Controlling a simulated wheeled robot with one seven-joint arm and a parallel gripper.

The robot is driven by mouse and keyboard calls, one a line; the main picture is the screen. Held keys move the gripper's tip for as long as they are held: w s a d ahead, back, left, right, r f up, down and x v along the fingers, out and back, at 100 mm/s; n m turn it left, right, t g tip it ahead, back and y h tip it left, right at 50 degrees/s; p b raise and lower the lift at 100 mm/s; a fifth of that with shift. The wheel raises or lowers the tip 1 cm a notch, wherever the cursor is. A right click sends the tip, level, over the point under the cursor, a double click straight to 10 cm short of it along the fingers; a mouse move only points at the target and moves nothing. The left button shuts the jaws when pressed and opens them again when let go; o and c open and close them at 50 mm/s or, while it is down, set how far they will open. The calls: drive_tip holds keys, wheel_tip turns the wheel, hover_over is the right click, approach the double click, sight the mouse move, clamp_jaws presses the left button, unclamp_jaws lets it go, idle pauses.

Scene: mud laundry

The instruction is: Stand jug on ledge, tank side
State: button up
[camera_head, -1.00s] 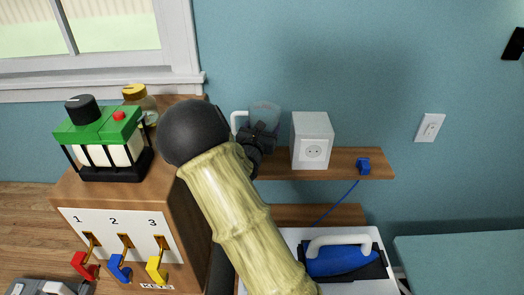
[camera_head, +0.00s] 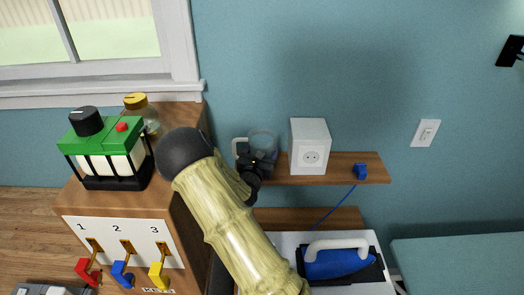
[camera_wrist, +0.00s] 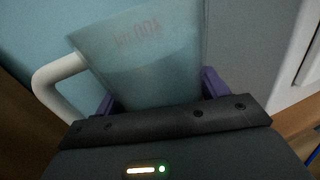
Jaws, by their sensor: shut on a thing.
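The jug (camera_head: 264,139) is see-through with a white handle (camera_head: 238,148) on its left, at the left end of the wooden ledge (camera_head: 345,170). My gripper (camera_head: 258,156) is shut on it. In the wrist view the jug (camera_wrist: 150,60) is between the purple fingertips (camera_wrist: 160,95), with faint red marks on its side and its handle (camera_wrist: 58,84) at left. It looks roughly upright. My gripper hides its base in the head view, so I cannot tell whether it touches the ledge.
A white socket box (camera_head: 309,147) stands on the ledge just right of the jug, and a blue plug (camera_head: 360,171) lies farther right. A wooden cabinet (camera_head: 190,215) at left bears a green-topped device (camera_head: 105,145) and a yellow-capped jar (camera_head: 137,108). A blue-and-white appliance (camera_head: 338,260) is below.

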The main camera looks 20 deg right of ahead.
drive_tip(key=shift+f, duration=0.25)
drive_tip(key=shift+d+f, duration=0.1)
drive_tip(key=o, duration=1.4)
drive_tip(key=shift+s+a, duration=0.2)
drive_tip(key=shift+s, duration=0.05)
drive_tip(key=b+v, duration=0.5)
drive_tip(key=v, duration=0.6)
drive_tip(key=shift+s+a, duration=0.15)
drive_tip(key=shift+s, duration=0.05)
